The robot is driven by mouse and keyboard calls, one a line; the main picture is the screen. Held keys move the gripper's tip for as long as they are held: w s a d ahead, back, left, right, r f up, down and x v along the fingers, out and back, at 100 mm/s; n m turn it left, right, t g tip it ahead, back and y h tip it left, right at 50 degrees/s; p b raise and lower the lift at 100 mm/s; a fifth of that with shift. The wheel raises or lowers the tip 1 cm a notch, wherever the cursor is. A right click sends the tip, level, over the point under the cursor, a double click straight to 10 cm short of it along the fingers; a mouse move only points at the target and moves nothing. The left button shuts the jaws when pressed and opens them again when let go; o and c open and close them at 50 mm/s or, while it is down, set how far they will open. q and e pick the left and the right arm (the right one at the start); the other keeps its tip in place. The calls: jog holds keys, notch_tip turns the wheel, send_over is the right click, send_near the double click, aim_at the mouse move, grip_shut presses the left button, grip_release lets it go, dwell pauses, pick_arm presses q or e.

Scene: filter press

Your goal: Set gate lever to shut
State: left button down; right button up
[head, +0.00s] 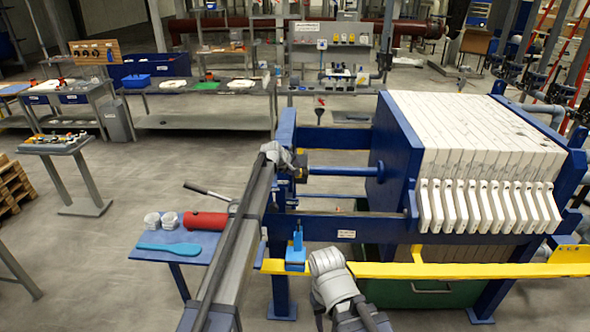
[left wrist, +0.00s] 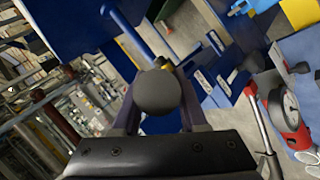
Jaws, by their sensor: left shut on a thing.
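My left gripper (head: 284,156) is at the blue end frame of the filter press, left of the blue rod (head: 345,171). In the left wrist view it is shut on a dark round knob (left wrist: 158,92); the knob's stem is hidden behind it. A light blue upright handle (head: 297,240) on a blue block stands on the yellow bar (head: 430,270). I cannot tell for sure which of these is the gate lever. My right gripper (head: 326,262) is just right of the blue block, over the yellow bar; its fingers are unclear and I see nothing in it.
White filter plates (head: 470,130) fill the press at right. A small blue table (head: 200,245) at left holds a red cylinder (head: 205,221), a light blue paddle (head: 168,248) and white cups. A green bin (head: 420,292) sits under the press. The floor at left has free room.

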pick_arm(q)
jog(key=shift+w+r, duration=0.1)
dwell(0.3)
jog(key=shift+c, duration=2.2)
grip_release()
jog(key=shift+s+a+r+p, duration=0.1)
jog(key=shift+s+r+p, duration=0.1)
jog(key=shift+p, duration=0.1)
jog(key=s+a, duration=0.5)
jog(key=s, duration=0.6)
jog(key=shift+a+r, duration=0.15)
jog(key=shift+a, duration=0.2)
